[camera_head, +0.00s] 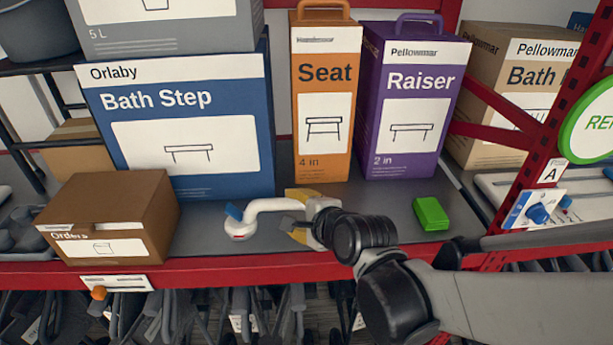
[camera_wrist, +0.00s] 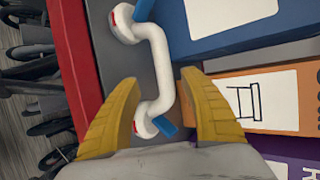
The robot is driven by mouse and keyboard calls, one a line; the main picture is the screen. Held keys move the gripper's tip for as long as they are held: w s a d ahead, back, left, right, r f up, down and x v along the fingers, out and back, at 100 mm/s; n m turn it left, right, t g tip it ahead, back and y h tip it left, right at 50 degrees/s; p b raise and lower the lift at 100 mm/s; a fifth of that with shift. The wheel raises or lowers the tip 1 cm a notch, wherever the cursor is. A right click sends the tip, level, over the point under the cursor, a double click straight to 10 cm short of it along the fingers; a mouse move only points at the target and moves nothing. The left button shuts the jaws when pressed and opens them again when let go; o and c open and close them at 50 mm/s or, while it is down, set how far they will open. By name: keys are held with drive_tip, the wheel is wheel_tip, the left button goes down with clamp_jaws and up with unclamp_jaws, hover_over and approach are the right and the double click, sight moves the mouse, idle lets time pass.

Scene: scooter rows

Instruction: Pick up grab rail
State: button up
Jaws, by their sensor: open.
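The grab rail (camera_head: 267,207) is a white bent bar with round end flanges and blue tabs. It lies on the grey shelf in front of the blue Bath Step box. In the wrist view the grab rail (camera_wrist: 158,68) runs between the two yellow fingers, its near flange lying between them. My gripper (camera_head: 290,212) reaches in from the right at the rail's right end, and part of that end is hidden behind it. In the wrist view my gripper (camera_wrist: 160,95) is open, with a finger on each side of the rail and visible gaps to both.
Behind the rail stand the blue Bath Step box (camera_head: 190,170), orange Seat box (camera_head: 322,100) and purple Raiser box (camera_head: 412,105). A brown box (camera_head: 110,215) is left. A green block (camera_head: 431,213) lies right. The red shelf edge (camera_head: 215,271) runs along the front.

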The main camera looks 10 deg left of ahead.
sight(286, 205)
drive_tip(key=b+x, duration=0.1)
drive_tip(key=x, duration=0.2)
drive_tip(key=b+x, duration=0.1)
drive_tip(key=x, duration=0.3)
drive_tip(key=shift+w+r, duration=0.2)
drive_tip(key=shift+w, duration=0.1)
drive_tip(key=shift+c, duration=0.2)
drive_tip(key=shift+d, duration=0.1)
clamp_jaws()
